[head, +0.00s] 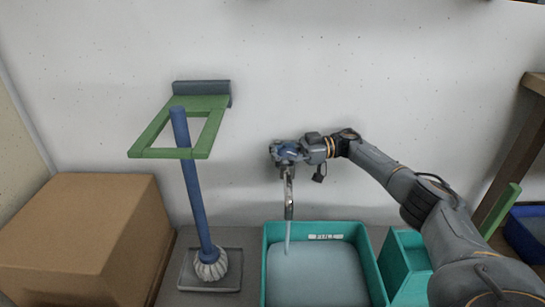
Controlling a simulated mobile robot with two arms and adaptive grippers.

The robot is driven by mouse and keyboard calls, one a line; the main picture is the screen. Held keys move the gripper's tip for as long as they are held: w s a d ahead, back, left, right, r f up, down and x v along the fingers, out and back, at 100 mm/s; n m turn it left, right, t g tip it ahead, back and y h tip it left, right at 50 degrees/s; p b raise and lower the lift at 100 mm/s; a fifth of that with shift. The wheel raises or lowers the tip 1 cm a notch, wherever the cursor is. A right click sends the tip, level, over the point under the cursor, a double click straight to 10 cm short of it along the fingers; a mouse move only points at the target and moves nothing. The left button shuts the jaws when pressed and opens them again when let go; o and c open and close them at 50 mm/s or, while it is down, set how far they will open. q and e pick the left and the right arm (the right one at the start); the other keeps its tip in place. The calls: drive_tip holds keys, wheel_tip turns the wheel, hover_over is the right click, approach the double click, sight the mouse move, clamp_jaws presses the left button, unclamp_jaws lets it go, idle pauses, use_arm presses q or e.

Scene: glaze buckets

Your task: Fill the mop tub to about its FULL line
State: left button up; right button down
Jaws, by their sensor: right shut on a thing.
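The teal mop tub (357,232) sits on the floor at the bottom centre, its front cut off by the frame. A white FULL label (326,237) is on its inner back wall. Pale blue water (316,275) covers the inside, its surface seeming to lie a little below the label. A metal spout (289,205) hangs over the tub's back left, and a thin stream (287,238) runs from it into the water. My right gripper (286,151) is shut on the blue tap handle (290,148) above the spout, mostly covering it. My left gripper is out of view.
A blue-handled mop (193,180) stands in a grey tray (228,284) under a green wall frame (153,128). A cardboard box (85,225) is at left. A second teal container (395,262) stands right of the tub. A blue bin (525,230) and wooden shelf (515,150) are far right.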

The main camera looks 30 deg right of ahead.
drive_tip(key=shift+d, duration=0.3)
drive_tip(key=c, duration=0.8)
unclamp_jaws()
drive_tip(key=shift+d, duration=0.1)
drive_tip(key=shift+c, duration=0.2)
drive_tip(key=shift+a+r, duration=0.15)
drive_tip(key=shift+a, duration=0.05)
wheel_tip(320, 180, up, 10)
